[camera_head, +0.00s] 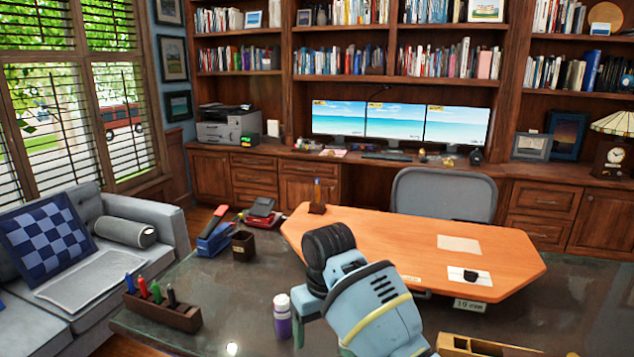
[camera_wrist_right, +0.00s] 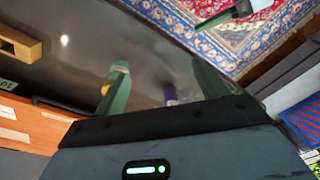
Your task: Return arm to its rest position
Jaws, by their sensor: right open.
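My right arm (camera_head: 372,300) reaches in over the dark glossy desk, in the lower middle of the head view. Its right gripper (camera_head: 318,325) points down over the desk, partly hidden by the wrist. In the right wrist view the two green fingers of the gripper (camera_wrist_right: 165,88) stand wide apart with nothing held between them. A pale blue-grey part with a green tip, possibly my left gripper, shows at the top of the wrist view.
An orange desktop (camera_head: 400,238) lies behind my arm. A sofa (camera_head: 85,270) stands at left, and bookcases line the back.

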